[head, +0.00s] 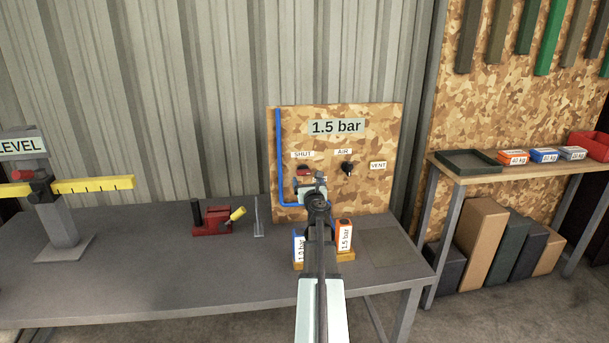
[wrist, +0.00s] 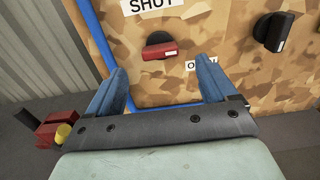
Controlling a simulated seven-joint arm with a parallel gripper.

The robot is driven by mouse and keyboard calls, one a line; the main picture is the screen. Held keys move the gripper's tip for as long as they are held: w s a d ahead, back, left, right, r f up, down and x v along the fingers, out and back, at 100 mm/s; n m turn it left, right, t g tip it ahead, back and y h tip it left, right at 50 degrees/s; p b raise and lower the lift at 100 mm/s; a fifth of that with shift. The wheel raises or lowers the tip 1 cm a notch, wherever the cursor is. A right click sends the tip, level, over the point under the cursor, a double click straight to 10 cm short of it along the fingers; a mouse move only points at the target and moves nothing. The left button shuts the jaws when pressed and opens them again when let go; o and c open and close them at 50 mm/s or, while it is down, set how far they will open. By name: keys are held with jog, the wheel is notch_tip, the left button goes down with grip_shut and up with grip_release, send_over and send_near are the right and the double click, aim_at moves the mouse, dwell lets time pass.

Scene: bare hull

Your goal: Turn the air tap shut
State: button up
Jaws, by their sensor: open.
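The tap with a red handle (wrist: 160,50) on a black hub sits on the patterned board (wrist: 230,45). Its handle lies roughly sideways, reaching right from the hub. A SHUT label (wrist: 152,4) is above it, and a partly hidden label starting with O (wrist: 200,65) is to its lower right. In the head view the red handle (head: 303,171) shows just above my gripper (head: 312,186). In the wrist view my gripper (wrist: 163,68) is open, its blue fingers spread either side of and below the handle, with no contact visible.
A black knob (head: 347,168) by the AIR and VENT labels is to the right. A blue pipe (head: 279,150) runs down the board's left side. Orange (head: 345,236) and blue (head: 298,247) labelled blocks stand below. A red vise-like tool (head: 212,219) is on the bench (head: 150,275).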

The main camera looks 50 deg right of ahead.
aim_at(304, 173)
jog(key=x, duration=0.7)
jog(key=shift+w+d, duration=0.1)
jog(key=shift+w, duration=0.05)
jog(key=c, duration=1.1)
jog(key=shift+o, duration=0.2)
